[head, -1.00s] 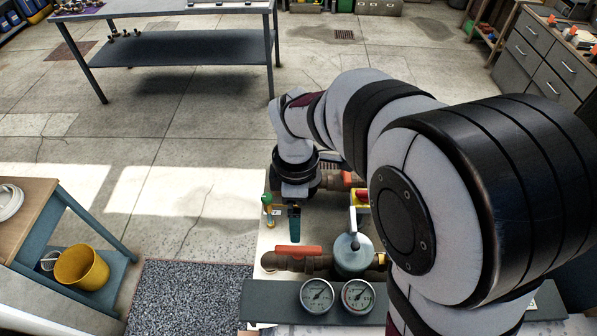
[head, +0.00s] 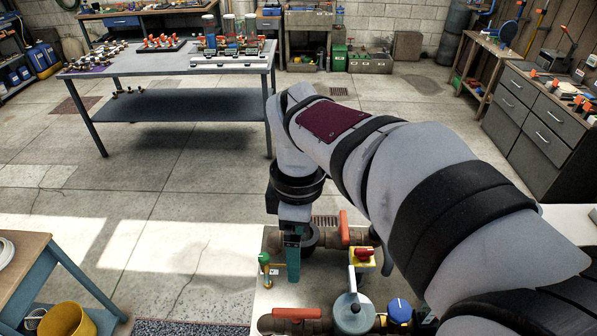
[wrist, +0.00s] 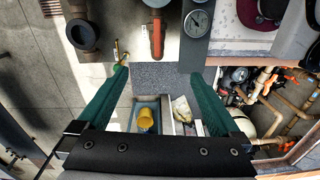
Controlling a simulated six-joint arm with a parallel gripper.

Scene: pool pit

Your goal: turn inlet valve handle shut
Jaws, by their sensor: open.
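A second red lever (head: 344,227) stands upright in the picture on the rear pipe. Nothing visible marks which one is the inlet valve. My gripper (head: 293,282) hangs fingers-down over the board's left side, behind the front handle and apart from it. In the wrist view its teal fingers (wrist: 157,74) are wide apart with nothing held. An orange handle (wrist: 157,38) shows there beyond the fingertips, roughly centred between them.
A grey-blue valve body (head: 352,312), a blue knob (head: 400,308) and a red-and-yellow switch (head: 364,255) stand right of the front handle. A small green-knobbed valve (head: 264,258) is just left of my gripper. A gauge (wrist: 197,20) shows in the wrist view.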

